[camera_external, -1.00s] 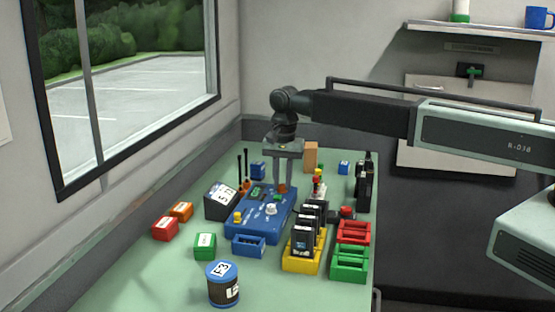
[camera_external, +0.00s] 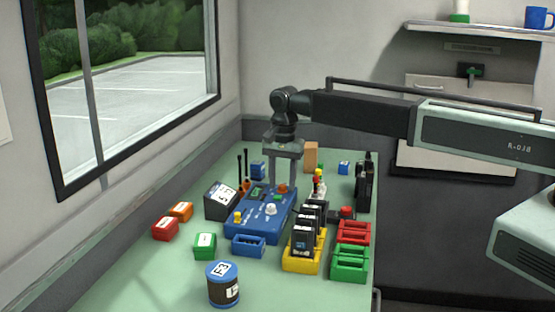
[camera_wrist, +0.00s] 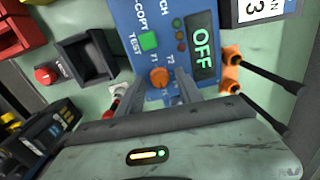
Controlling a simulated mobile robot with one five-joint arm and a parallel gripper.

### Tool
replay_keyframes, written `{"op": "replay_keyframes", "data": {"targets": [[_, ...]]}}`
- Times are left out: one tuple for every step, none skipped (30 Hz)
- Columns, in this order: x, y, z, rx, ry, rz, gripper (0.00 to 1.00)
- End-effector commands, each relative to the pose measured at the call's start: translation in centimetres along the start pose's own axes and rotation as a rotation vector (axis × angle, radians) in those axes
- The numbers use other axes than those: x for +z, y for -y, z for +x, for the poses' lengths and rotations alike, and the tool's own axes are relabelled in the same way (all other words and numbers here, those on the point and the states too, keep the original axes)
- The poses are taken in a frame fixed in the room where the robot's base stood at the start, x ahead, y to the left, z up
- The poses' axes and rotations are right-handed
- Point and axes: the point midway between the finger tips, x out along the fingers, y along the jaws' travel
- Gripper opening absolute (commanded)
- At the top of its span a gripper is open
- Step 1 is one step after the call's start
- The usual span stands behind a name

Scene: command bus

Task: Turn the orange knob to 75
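The orange knob (camera_external: 282,188) is on top of the blue console (camera_external: 247,222) at its far end. In the wrist view the orange knob (camera_wrist: 159,75) sits next to a green button (camera_wrist: 148,41) and a dark display (camera_wrist: 203,52) reading OFF, all on the blue panel (camera_wrist: 126,14). My gripper (camera_external: 285,180) is open above the knob, one finger on either side. In the wrist view my gripper (camera_wrist: 162,88) shows a gap between its fingers, with the knob between and beyond the tips. I see no contact. The knob's pointer mark is too small to read.
A black box with a white label (camera_external: 223,195) and two dark antennas (camera_external: 242,172) stand left of the console. A yellow rack (camera_external: 300,264) with black modules stands to the right, beside red (camera_external: 353,232) and green (camera_external: 350,262) trays.

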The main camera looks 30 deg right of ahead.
Motion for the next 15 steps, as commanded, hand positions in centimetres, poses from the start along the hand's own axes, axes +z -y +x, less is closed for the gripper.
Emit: {"op": "replay_keyframes", "data": {"targets": [[0.0,0.0,0.0,0.0,0.0,0.0,0.42],[0.0,0.0,0.0,0.0,0.0,0.0,0.42],[0.0,0.0,0.0,0.0,0.0,0.0,0.42],[0.0,0.0,0.0,0.001,0.001,0.0,0.42],[0.0,0.0,-0.1,0.001,0.001,0.0,0.42],[0.0,0.0,-0.2,0.001,0.001,0.0,0.42],[0.0,0.0,-0.4,0.001,0.001,0.0,0.42],[0.0,0.0,-0.7,0.001,0.001,0.0,0.42],[0.0,0.0,-1.1,0.001,0.001,0.0,0.42],[0.0,0.0,-1.5,0.001,0.001,0.0,0.42],[0.0,0.0,-1.9,0.001,0.001,0.0,0.42],[0.0,0.0,-2.6,0.001,0.001,0.0,0.42],[0.0,0.0,-3.2,0.001,0.001,0.0,0.42],[0.0,0.0,-3.7,0.001,0.001,0.0,0.42],[0.0,0.0,-4.5,0.001,0.001,0.0,0.42]]}}
